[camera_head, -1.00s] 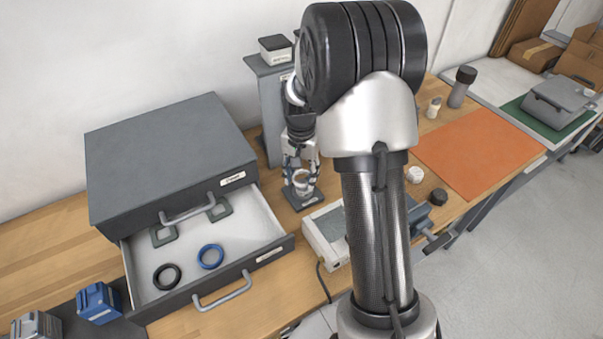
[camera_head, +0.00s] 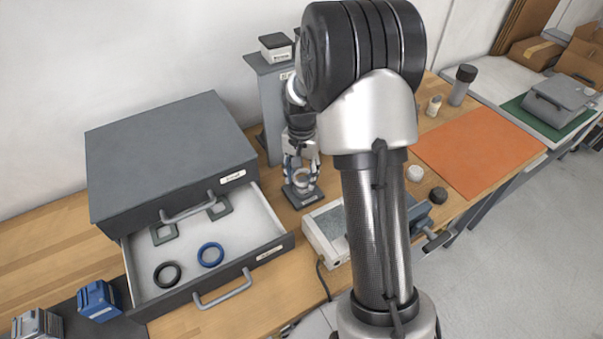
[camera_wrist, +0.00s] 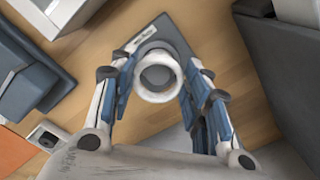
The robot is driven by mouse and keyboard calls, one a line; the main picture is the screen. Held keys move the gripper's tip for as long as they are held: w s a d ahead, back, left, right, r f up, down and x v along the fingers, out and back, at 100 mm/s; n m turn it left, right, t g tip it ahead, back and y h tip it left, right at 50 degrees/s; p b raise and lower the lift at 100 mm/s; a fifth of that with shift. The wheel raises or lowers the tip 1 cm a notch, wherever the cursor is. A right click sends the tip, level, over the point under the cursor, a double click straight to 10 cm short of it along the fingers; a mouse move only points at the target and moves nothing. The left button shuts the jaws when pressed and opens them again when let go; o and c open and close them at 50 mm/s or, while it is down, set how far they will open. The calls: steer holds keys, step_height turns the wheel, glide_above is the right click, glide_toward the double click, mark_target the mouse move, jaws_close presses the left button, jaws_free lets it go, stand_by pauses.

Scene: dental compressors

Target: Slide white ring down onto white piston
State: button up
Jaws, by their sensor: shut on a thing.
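My gripper (camera_head: 301,170) points down over a small dark base plate (camera_head: 305,198), in front of the grey stand. Its blue-padded fingers are shut on the white ring (camera_wrist: 158,97), one on each side. In the wrist view the ring sits around the round top of the white piston (camera_wrist: 157,76), which looks greyish in the shade inside it. The two look nearly concentric. The ring is small in the head view (camera_head: 303,181) and partly behind the fingers. I cannot tell how far down the piston the ring sits.
An open drawer (camera_head: 212,289) with black and blue rings (camera_head: 210,255) is at the left. A grey stand (camera_head: 270,110) rises just behind the gripper. A flat light-coloured device (camera_head: 315,240) lies in front of the base plate. An orange mat (camera_head: 480,150) is at the right.

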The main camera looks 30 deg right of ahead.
steer(key=shift+f+b, duration=1.1)
steer(key=shift+f, duration=1)
stand_by(1.2)
steer(key=o, duration=0.9)
steer(key=shift+c, duration=0.2)
steer(key=shift+o, duration=0.6)
steer(key=o, duration=0.4)
steer(key=shift+c, duration=0.2)
steer(key=shift+r, duration=0.2)
steer(key=shift+r+p, duration=3.6)
steer(key=shift+r, duration=0.8)
